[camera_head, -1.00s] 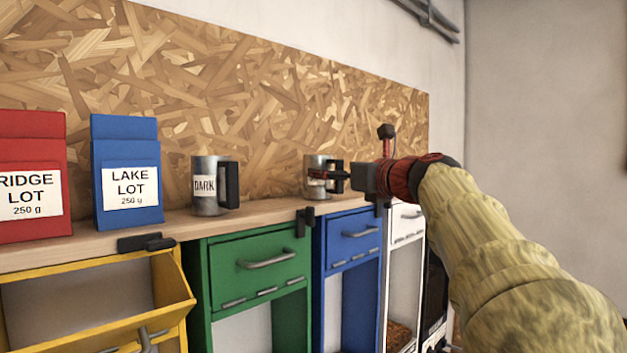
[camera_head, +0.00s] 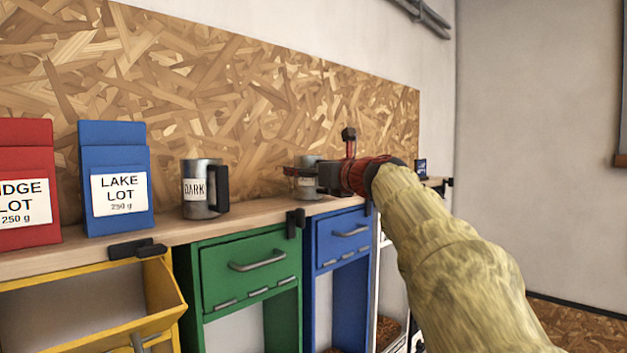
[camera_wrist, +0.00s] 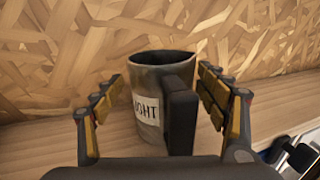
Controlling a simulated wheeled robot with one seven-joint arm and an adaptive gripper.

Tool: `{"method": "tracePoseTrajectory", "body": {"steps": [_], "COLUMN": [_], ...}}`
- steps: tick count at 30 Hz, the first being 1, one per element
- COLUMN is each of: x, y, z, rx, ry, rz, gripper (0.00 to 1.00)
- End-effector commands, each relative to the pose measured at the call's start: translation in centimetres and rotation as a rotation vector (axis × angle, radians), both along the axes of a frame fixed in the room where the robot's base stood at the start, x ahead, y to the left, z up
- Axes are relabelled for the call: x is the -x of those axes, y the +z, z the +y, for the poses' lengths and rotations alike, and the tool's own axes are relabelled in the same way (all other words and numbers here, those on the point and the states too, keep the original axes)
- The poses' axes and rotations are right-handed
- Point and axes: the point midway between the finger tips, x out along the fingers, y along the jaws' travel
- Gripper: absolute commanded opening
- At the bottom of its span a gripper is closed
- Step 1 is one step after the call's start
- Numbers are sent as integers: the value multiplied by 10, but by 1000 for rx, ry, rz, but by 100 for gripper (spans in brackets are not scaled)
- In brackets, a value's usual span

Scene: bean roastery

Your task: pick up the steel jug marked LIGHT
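The steel jug marked LIGHT (camera_wrist: 147,78) stands upright on the wooden shelf in the wrist view, its black handle toward me and its label partly hidden by the handle. In the head view the jug (camera_head: 309,184) is partly covered by my gripper (camera_head: 295,178). In the wrist view my gripper (camera_wrist: 160,108) is open, with one finger on each side of the jug. A gap shows left of the jug; on the right the finger is close to it, and I cannot tell whether they touch.
A similar jug marked DARK (camera_head: 199,189) stands to the left on the shelf (camera_head: 250,208). Further left are a blue LAKE LOT bag (camera_head: 116,165) and a red bag (camera_head: 24,160). A chipboard panel (camera_head: 240,90) rises behind. Green (camera_head: 250,262) and blue (camera_head: 343,238) drawers sit below.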

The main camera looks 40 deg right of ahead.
Motion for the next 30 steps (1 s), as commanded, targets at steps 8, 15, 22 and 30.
{"method": "tracePoseTrajectory", "body": {"steps": [8, 15, 22, 30], "x": [0, 0, 0, 0], "y": [-1, 0, 0, 1], "z": [0, 0, 0, 0], "rx": [-1, -1, -1, 0], "ry": [0, 0, 0, 0], "rz": [1, 1, 1, -1], "gripper": [56, 42, 29, 20]}}
